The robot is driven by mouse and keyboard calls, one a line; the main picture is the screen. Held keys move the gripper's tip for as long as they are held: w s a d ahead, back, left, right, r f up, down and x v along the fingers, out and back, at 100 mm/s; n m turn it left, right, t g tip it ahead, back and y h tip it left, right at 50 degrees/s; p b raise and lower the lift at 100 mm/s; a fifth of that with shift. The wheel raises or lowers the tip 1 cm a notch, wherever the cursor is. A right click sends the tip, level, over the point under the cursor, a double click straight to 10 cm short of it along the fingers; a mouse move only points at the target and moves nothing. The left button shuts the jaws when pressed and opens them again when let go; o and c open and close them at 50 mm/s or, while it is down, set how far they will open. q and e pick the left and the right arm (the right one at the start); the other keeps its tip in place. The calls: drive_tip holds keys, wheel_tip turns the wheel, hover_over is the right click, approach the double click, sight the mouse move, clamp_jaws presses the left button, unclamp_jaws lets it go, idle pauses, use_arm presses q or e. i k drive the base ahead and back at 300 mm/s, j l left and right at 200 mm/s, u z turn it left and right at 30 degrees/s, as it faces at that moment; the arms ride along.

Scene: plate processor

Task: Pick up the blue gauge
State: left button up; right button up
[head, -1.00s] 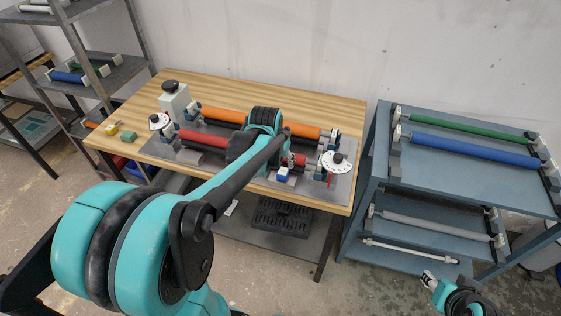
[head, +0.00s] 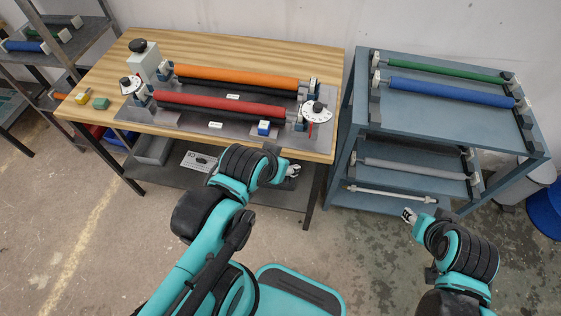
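The blue gauge (head: 264,128) is a small block with a white part. It sits on the grey base plate of the plate processor, near the front edge of the wooden table, just below the right end of the red roller (head: 220,105). My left gripper (head: 293,171) is in front of the table, below and right of the gauge in the picture and apart from it. My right gripper (head: 407,215) is in front of the blue-grey rack, far from the gauge. Both grippers are too small in view to tell open from shut.
An orange roller (head: 238,77) lies behind the red one. A white dial (head: 316,111) stands right of the gauge. A yellow block (head: 82,98) and a green block (head: 101,103) lie at the table's left. The blue-grey rack (head: 440,121) holds several rollers.

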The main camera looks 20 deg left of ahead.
sight(264, 127)
drive_tip(key=i+j+u, duration=0.25)
drive_tip(key=j, duration=0.3)
drive_tip(key=i+j+u, duration=0.2)
drive_tip(key=i+j, duration=0.2)
drive_tip(key=j, duration=0.1)
